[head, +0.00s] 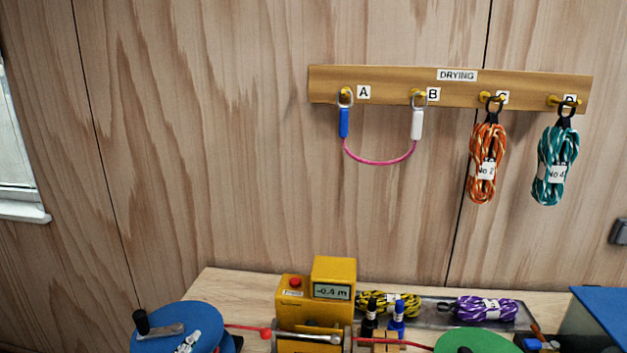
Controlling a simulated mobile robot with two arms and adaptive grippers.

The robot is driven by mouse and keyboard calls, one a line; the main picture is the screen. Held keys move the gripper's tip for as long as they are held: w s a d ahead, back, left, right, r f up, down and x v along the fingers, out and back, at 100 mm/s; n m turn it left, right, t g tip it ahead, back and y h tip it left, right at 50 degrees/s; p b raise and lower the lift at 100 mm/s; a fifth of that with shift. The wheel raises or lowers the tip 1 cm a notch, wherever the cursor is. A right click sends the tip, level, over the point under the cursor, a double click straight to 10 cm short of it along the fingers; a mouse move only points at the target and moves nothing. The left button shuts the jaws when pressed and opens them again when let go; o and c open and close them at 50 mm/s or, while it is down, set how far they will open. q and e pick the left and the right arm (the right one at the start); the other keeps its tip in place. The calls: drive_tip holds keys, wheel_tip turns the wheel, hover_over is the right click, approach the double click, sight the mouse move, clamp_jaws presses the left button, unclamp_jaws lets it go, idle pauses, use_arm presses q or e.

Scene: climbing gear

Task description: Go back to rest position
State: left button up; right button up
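Neither of my grippers shows in the head view. A wooden rack (400,92) marked DRYING hangs on the wall with hooks A to D. A pink cord (380,161) with a blue end (344,122) and a white end (417,124) hangs between hooks A and B. An orange rope coil (487,150) labelled No 2 hangs at the third hook. A teal rope coil (545,150) labelled No 4 hangs at hook D.
On the bench (225,290) stand a blue reel (205,318), a yellow meter (333,270) reading about -0.4 m and a green reel (480,342), with red cord between. Yellow-black (405,304) and purple (485,308) coils lie behind. A blue box (606,310) stands right.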

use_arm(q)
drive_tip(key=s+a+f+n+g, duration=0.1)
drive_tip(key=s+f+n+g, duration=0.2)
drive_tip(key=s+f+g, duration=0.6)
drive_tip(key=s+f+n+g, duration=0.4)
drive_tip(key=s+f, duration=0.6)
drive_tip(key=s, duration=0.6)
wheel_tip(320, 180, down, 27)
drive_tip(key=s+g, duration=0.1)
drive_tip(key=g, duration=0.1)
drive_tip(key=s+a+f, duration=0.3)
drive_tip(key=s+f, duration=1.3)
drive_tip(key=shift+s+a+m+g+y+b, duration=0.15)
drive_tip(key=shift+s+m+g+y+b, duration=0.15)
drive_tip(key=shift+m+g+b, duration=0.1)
